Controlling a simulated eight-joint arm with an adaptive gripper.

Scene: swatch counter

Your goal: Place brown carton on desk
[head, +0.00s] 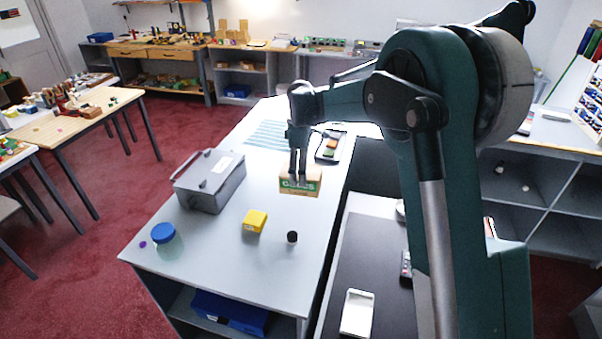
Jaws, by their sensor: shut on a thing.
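The brown carton (287,186) has a green printed label on its front. My gripper (298,176) comes down from above and is shut on the carton at its upper part. The carton is over the grey desk (210,258), right of its middle. I cannot tell from this view whether its bottom touches the desk top. My arm covers much of the right side of the view.
On the desk, a grey box (209,182) stands left of the carton. A yellow box (254,221), a dark round piece (292,237) and a blue-lidded jar (163,233) are nearer the front. A tray with coloured pieces (331,146) lies behind. The front middle is clear.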

